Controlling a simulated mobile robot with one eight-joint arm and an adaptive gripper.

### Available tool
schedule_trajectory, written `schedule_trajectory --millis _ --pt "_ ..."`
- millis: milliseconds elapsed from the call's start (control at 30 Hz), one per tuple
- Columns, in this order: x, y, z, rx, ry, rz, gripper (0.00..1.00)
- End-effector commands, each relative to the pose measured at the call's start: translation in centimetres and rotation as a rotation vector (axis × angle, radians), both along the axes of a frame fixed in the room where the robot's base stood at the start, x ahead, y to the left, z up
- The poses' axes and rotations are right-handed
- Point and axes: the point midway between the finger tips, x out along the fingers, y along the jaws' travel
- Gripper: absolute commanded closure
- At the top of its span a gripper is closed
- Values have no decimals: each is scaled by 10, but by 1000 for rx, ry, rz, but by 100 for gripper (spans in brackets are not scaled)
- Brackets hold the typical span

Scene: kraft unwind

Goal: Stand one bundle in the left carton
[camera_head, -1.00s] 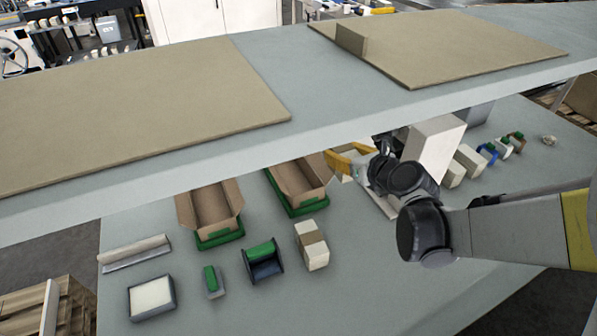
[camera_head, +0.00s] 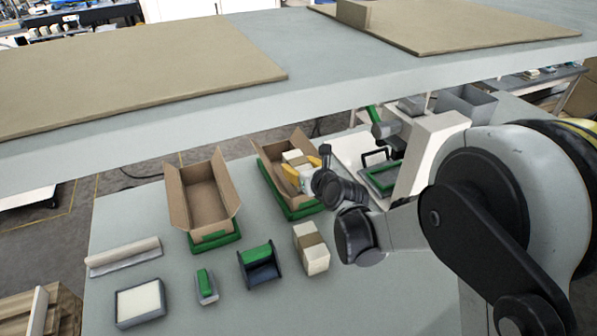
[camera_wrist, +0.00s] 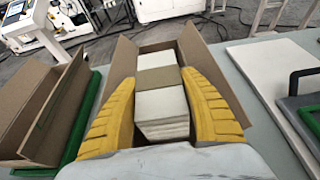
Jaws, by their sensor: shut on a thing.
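My gripper (camera_wrist: 160,112) has yellow fingers on both sides of a white bundle (camera_wrist: 160,95) with a brown paper band, and is shut on it. In the head view, my gripper (camera_head: 303,172) and that bundle (camera_head: 294,157) are at the right carton (camera_head: 268,170). The wrist view shows that carton's walls (camera_wrist: 122,58) around the bundle; whether the bundle touches its floor is unclear. The left carton (camera_head: 178,200) is open and empty, on a green base, and shows at the left of the wrist view (camera_wrist: 40,140). Another banded bundle (camera_head: 311,258) stands on the bench.
A green-and-navy dispenser (camera_head: 260,270), a small green-topped block (camera_head: 205,287), a framed white pad (camera_head: 140,302) and a roll (camera_head: 123,253) lie in front. A white box (camera_head: 428,150) is right of my gripper. A shelf (camera_head: 300,95) overhangs the back.

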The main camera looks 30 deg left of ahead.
Motion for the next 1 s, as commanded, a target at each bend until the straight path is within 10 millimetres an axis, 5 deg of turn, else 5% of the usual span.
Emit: schedule_trajectory --millis 767,800,833,1000 --pt "0 0 -19 0 0 0 85" --pt "0 0 -19 0 0 0 45" --pt "0 0 -19 0 0 0 36" --pt "0 0 -19 0 0 0 31"
